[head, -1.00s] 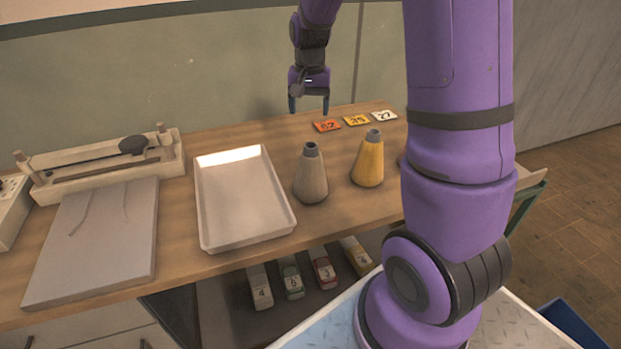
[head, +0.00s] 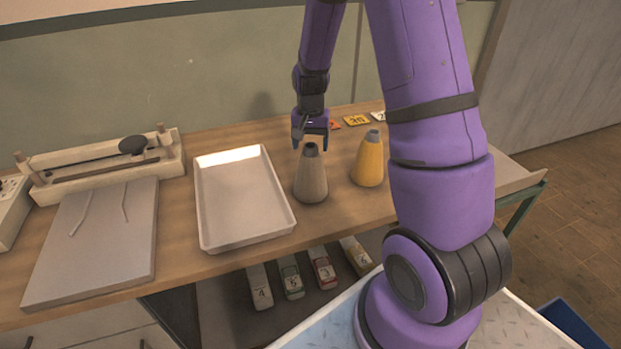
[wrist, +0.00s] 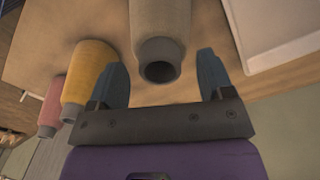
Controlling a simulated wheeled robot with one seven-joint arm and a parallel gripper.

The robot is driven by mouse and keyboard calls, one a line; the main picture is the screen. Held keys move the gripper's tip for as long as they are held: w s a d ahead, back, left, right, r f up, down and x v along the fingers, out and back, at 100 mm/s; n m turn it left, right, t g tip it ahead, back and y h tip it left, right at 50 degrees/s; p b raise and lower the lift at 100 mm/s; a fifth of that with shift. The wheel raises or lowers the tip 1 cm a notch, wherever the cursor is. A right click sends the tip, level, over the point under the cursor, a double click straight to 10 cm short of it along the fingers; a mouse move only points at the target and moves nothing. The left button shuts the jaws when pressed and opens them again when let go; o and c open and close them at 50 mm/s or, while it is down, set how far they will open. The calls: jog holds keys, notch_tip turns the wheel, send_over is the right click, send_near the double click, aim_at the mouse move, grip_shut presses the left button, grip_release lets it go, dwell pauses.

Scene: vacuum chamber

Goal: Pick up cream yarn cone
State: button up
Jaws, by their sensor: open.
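The cream yarn cone (head: 311,180), greyish-beige with a dark grey tip, stands upright on the wooden table, right of the tray. My gripper (head: 311,142) is open and empty, just above and behind the cone's tip. In the wrist view the cone (wrist: 160,22) shows between and beyond the two spread fingers of my gripper (wrist: 168,78), with its hollow tip toward the camera.
A yellow cone (head: 368,162) stands close on the right; a pinkish-red cone (wrist: 53,100) shows beyond it in the wrist view. A white tray (head: 203,205) lies left. Numbered cards (head: 356,120) lie behind. The table (head: 165,235) is bare in front.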

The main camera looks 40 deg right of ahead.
jog(key=shift+f, duration=0.7)
jog(key=shift+c, duration=0.5)
grip_shut()
jog(key=shift+r, duration=0.1)
